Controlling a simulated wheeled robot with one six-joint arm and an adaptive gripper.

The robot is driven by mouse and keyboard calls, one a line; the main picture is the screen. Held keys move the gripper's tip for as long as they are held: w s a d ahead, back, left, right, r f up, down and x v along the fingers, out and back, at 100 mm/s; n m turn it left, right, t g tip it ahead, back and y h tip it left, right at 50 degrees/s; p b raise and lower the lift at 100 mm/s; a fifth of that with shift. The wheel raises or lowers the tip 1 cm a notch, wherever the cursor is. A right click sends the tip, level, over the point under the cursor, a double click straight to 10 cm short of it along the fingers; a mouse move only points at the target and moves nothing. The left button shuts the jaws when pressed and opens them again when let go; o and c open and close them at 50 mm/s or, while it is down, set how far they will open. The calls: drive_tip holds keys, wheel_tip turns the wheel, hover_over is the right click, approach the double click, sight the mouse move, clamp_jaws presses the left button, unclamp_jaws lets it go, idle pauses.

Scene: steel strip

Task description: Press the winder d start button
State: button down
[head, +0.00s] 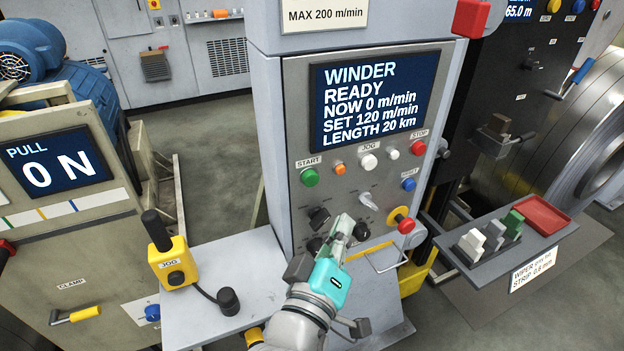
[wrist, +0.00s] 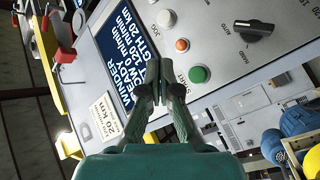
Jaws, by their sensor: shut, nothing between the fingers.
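The winder panel (head: 287,120) stands in the middle of the head view. Its screen (head: 380,95) reads WINDER, READY, NOW 0 m/min, SET 120 m/min, LENGTH 20 km. The green button (head: 310,177) labelled START sits below the screen's left corner; it also shows in the wrist view (wrist: 198,74), just right of my fingertips. My gripper (head: 343,224) is shut and empty, in front of the lower panel, below and right of the green button in the head view. In the wrist view my gripper (wrist: 160,66) appears apart from the button.
An orange button (head: 339,169), a white JOG button (head: 369,162), a red STOP button (head: 418,147) and a blue button (head: 408,185) share the panel. A red mushroom button (head: 406,226), black knobs and a yellow rail lie lower. A yellow JOG box (head: 172,263) stands left.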

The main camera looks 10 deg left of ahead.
sight(311, 180)
drive_tip(key=shift+w, duration=0.1)
drive_tip(key=w+a, duration=0.5)
drive_tip(key=w, duration=0.2)
idle(0.5)
drive_tip(key=shift+w, duration=0.1)
idle(1.3)
drive_tip(key=shift+w+a, duration=0.2)
drive_tip(key=shift+w, duration=0.1)
